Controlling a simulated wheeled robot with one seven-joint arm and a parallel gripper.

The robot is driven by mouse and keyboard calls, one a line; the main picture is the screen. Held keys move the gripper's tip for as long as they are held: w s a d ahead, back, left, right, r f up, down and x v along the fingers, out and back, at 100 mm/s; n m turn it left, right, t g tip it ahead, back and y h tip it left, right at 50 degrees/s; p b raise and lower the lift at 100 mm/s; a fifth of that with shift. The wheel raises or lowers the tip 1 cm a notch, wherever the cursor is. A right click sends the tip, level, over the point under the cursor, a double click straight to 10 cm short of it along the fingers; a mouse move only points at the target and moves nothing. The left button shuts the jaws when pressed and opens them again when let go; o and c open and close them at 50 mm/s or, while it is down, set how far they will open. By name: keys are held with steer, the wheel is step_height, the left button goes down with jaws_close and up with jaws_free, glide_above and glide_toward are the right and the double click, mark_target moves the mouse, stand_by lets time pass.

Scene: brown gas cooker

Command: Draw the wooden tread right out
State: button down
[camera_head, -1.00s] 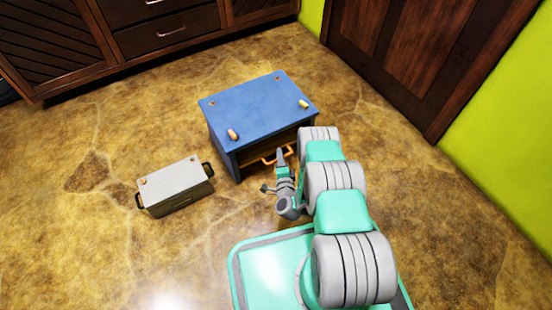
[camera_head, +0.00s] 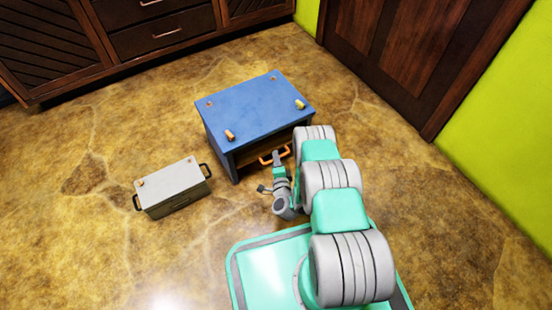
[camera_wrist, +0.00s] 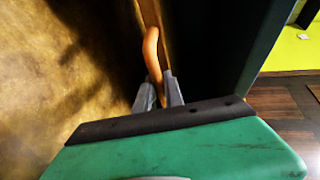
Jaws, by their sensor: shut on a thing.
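The wooden tread (camera_head: 284,152) sits low in the open front of a blue step unit (camera_head: 258,108), mostly hidden under its top and by my arm. An orange curved handle (camera_head: 268,160) is on its front; it also shows in the wrist view (camera_wrist: 151,50), beside the tread's narrow tan edge (camera_wrist: 164,30). My gripper (camera_head: 275,156) is at this handle. In the wrist view, its two grey fingers (camera_wrist: 158,92) are shut around the lower part of the handle. How far the tread stands out is hard to tell.
A small grey box (camera_head: 172,185) with dark side handles stands on the floor to the left. Dark wooden cabinets (camera_head: 150,30) line the back, and a dark door (camera_head: 420,60) is at the right. The stone-pattern floor (camera_head: 80,240) is clear at the left.

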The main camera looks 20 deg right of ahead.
steer(key=shift+d+r, duration=0.1)
steer(key=shift+d, duration=0.15)
stand_by(0.7)
